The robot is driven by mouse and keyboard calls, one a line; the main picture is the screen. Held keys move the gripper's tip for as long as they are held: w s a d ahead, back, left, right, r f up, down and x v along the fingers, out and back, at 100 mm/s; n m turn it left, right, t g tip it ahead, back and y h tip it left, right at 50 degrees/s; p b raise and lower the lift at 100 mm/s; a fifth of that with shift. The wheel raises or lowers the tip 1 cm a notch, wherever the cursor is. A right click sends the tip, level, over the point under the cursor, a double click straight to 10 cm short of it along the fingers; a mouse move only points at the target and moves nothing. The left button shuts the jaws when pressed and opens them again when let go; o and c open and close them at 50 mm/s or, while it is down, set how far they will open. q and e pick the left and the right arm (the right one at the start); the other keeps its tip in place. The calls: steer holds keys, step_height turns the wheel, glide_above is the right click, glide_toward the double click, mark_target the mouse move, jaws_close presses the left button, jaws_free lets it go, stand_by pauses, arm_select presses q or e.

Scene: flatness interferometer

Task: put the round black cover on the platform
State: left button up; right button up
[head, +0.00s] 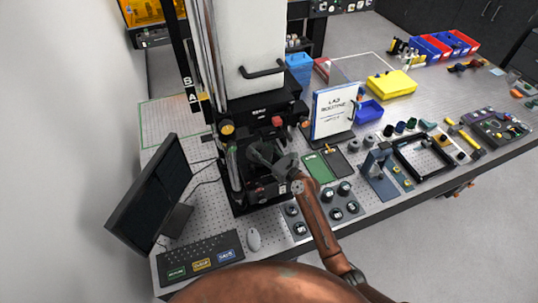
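The flatness interferometer (246,45) is a tall white and black machine at the centre of the bench. Its platform is in the dark lower front, mostly hidden behind my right gripper. My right gripper (268,156) is at this lower front, with its arm coming in from the lower right. Its fingers are dark against the dark machine, so I cannot tell whether they are open or hold anything. Several round black pieces (344,188) with pale labels sit on a grey plate to the right of the machine. I cannot tell which is the round black cover. My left gripper is not in view.
A monitor (150,193), a keyboard (200,259) and a mouse (254,240) are at the left. A lab sign (335,110), a green card (320,167), a blue stand (378,180) and a black frame (422,155) stand to the right. Bare perforated bench shows between them.

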steer(key=b+v, duration=0.1)
steer(key=v, duration=1)
steer(key=shift+s+d+b, duration=0.2)
steer(key=shift+b, duration=0.1)
steer(key=shift+f, duration=0.1)
